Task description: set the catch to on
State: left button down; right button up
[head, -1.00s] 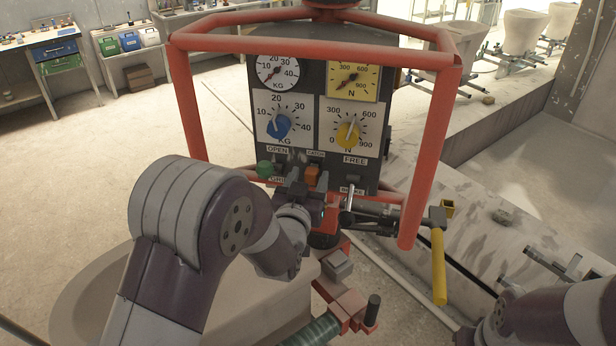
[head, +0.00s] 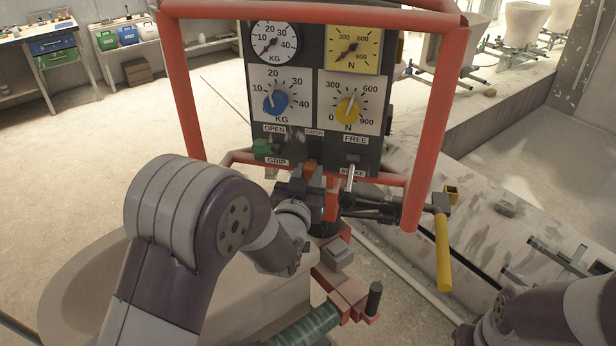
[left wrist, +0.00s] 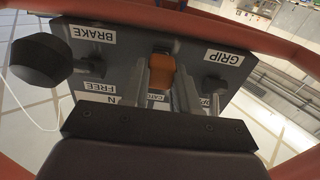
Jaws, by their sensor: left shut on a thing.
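The catch is an orange lever (head: 312,169) low on the middle of the grey control panel (head: 300,140), below the small CATCH label (head: 315,132). My left gripper (head: 308,181) is at the panel's lower edge, shut on the orange catch. In the left wrist view the catch (left wrist: 161,72) shows between the two fingers (left wrist: 168,88). The fingers partly hide it and its label there. I cannot read any on or off mark. My right arm shows at the bottom right corner; its gripper is out of view.
Red frame bars (head: 430,120) surround the panel. A yellow handle (head: 443,255) hangs at right. A red clamp (head: 348,300) lies below.

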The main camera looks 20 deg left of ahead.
pick_arm(q)
jog(key=c, duration=1.1)
grip_release()
jog(key=shift+s+f, duration=0.1)
jog(key=shift+f, duration=0.2)
jog(key=shift+o, duration=1.3)
jog(key=shift+r, duration=0.15)
jog(key=shift+s, duration=0.3)
jog(key=s+b, duration=0.2)
jog(key=s, duration=1)
jog(key=shift+b, duration=0.35)
jog(key=shift+d, duration=0.1)
